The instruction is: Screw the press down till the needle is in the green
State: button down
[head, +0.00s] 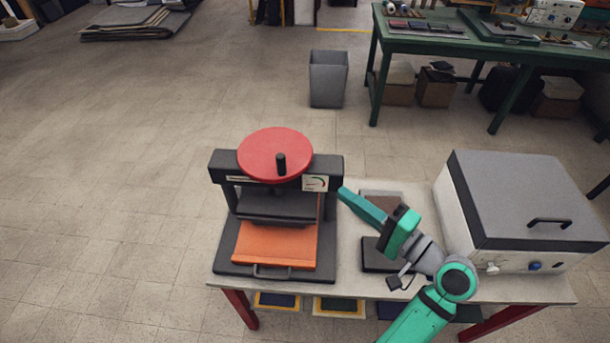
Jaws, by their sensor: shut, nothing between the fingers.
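The press (219,192) stands at the left end of the table, with a dark frame and base. A red handwheel (262,151) with an upright black knob (281,163) sits on top, the knob toward the front right of the wheel. A small white gauge (315,183) is on the crossbar's right end; its needle is too small to read, though a green patch shows. A dark plate (275,207) hangs over an orange sheet (275,247) on the base; a gap shows at the front. My gripper (344,192) is shut and empty, just right of the gauge and below the wheel's level.
A white box machine with a grey lid (525,195) fills the table's right end. Dark flat pads (378,259) lie on the table (345,285) beneath my arm. A grey bin (328,80) and a green bench (440,42) stand behind on the floor. Space above the wheel is clear.

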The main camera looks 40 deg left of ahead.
jog(key=a, duration=0.1)
send_near(285, 171)
jog(key=w+a, duration=0.4)
jog(key=a, duration=0.1)
jog(key=shift+s+a, duration=0.6)
jog(key=shift+s+a, duration=0.5)
jog(key=shift+s, duration=0.15)
